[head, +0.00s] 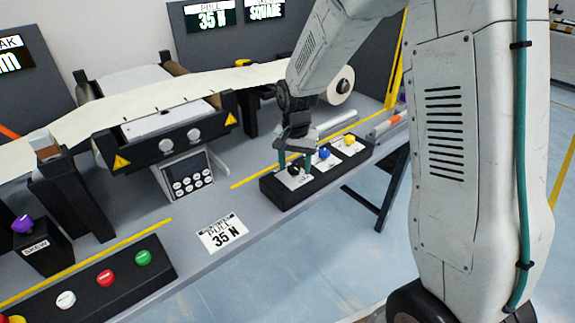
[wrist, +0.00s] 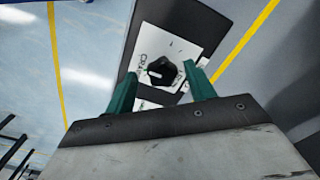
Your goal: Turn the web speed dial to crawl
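The black dial (wrist: 163,73) sits on a white plate (wrist: 180,45) with partly visible lettering that starts "CRA". A white mark on the dial's left side points toward that lettering. My gripper (wrist: 159,73) has two teal fingers, one on each side of the dial, with a gap showing on both sides, so it looks open. In the head view the gripper (head: 294,167) reaches down over the near-left end of a black control box (head: 287,198). The black dial (head: 293,170) shows there between the fingers, partly covered.
On the same box, a blue knob (head: 324,153) and a yellow knob (head: 349,140) stand close to the right. A printed card (head: 222,233) lies on the table. A button box (head: 95,280) is at the front left. The web machine (head: 165,130) stands behind.

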